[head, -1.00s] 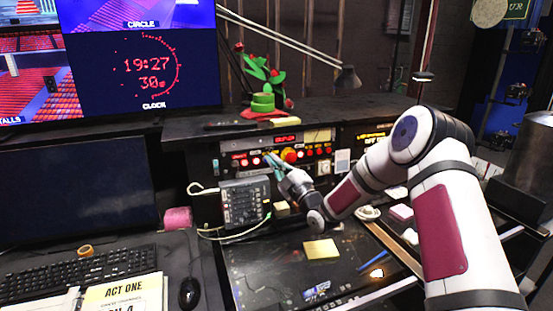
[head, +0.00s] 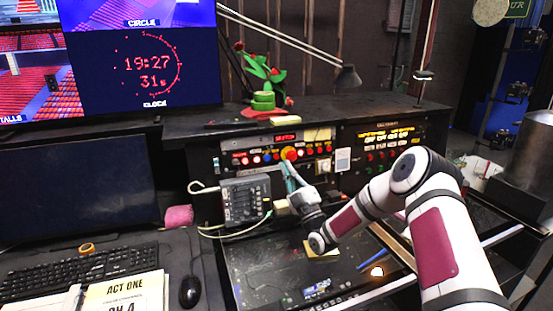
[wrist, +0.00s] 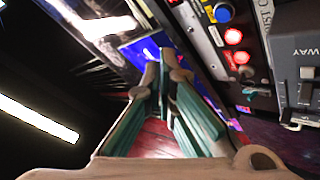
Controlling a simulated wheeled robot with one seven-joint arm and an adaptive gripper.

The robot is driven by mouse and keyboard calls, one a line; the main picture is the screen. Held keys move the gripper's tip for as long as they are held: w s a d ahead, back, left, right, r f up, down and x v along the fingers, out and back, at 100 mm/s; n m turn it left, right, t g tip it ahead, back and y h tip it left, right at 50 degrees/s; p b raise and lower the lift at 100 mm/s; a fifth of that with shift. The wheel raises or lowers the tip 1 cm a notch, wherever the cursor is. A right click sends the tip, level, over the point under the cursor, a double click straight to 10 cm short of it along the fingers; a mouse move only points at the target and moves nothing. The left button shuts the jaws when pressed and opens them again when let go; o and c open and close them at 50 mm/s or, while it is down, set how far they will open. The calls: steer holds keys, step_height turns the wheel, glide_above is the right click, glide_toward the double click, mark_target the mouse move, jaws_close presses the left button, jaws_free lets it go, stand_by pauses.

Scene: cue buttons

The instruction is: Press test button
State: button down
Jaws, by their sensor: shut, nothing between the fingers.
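The button panel (head: 262,150) stands at the back of the desk, with a row of lit red buttons, a blue one and a big red-orange button (head: 289,153). I cannot read which one is the test button. My gripper (head: 288,168) is shut and empty, just in front of and below the big button in the head view; I cannot tell whether it touches the panel. In the wrist view, my gripper (wrist: 162,62) points past the panel's edge, with a blue button (wrist: 223,12) and lit red buttons (wrist: 233,36) to its right.
A grey mixer box (head: 245,201) with cables stands left of my gripper. A second panel (head: 385,145) with yellow lights is at the right. A yellow note (head: 322,254) lies partly behind my wrist. A lamp (head: 346,76) and plant (head: 263,85) are above the panel.

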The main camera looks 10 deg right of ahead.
mark_target(276, 157)
steer(key=w+a+f+b, duration=0.1)
steer(key=w+b, duration=0.4)
steer(key=w, duration=0.3)
steer(key=shift+f+b, duration=0.15)
steer(key=shift+b, duration=0.25)
steer(key=shift+w+a, duration=0.15)
steer(key=shift+w, duration=0.05)
stand_by(0.9)
steer(key=shift+w+b, duration=0.25)
steer(key=shift+b, duration=0.05)
steer(key=shift+w+f+b, duration=0.1)
steer(key=shift+w+b, duration=0.25)
steer(key=shift+w, duration=0.05)
stand_by(0.7)
steer(key=shift+s, duration=0.15)
steer(key=shift+s+p, duration=0.65)
steer(key=shift+s, duration=0.05)
